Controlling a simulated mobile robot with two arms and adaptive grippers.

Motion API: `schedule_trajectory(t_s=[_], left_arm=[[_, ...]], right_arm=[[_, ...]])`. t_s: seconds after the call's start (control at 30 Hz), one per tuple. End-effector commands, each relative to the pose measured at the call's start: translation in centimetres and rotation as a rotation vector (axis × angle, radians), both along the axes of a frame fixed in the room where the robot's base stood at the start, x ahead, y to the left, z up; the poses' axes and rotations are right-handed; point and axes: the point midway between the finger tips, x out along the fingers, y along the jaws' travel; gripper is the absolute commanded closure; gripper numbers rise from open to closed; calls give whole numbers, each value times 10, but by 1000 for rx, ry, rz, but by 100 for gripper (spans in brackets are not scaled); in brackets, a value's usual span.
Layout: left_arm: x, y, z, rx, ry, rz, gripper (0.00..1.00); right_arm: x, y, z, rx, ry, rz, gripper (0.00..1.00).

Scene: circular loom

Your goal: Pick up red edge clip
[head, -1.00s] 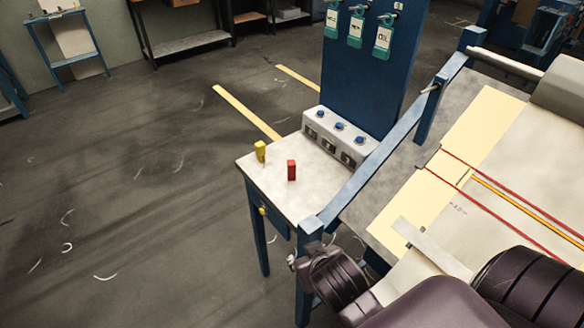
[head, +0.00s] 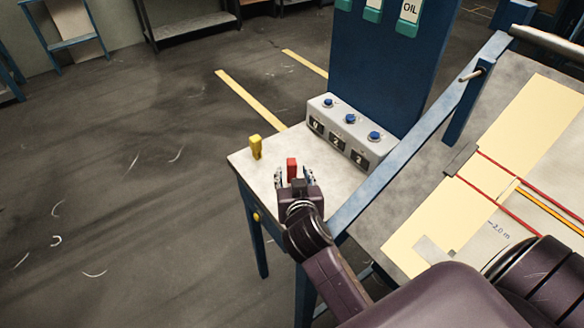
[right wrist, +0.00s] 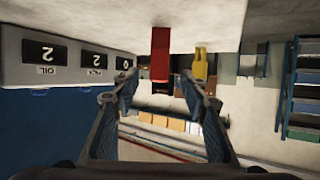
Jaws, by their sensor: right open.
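The red edge clip (head: 292,168) stands upright on the small light-topped table (head: 258,182). My right gripper (head: 293,178) is open at the clip's near side in the head view. In the right wrist view, which looks upside down, the red clip (right wrist: 160,54) shows beyond and between the two spread fingertips (right wrist: 148,88). I cannot tell whether the fingertips reach around it; nothing is gripped. A yellow clip (head: 255,147) stands farther left on the same table, and it also shows in the right wrist view (right wrist: 200,66). My left gripper is not in view.
A grey counter box (head: 345,132) with blue buttons stands at the table's back right, before a blue panel (head: 385,65) with hanging tags. A blue rail (head: 410,150) borders the loom's sloped bed on the right. Open floor lies left.

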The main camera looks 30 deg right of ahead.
Motion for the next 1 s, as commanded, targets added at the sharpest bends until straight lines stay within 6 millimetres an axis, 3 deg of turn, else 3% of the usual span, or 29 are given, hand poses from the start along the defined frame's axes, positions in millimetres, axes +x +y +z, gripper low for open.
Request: schedule_trajectory(t_s=[0.2,0.53,0.73,1.0], left_arm=[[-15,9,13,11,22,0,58],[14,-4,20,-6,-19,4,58],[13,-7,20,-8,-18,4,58],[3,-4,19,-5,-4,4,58]], right_arm=[[21,-9,-6,-4,3,0,59],[43,-18,-19,0,1,0,59],[43,-18,-20,0,1,0,59],[43,-18,-20,0,2,0,88]])
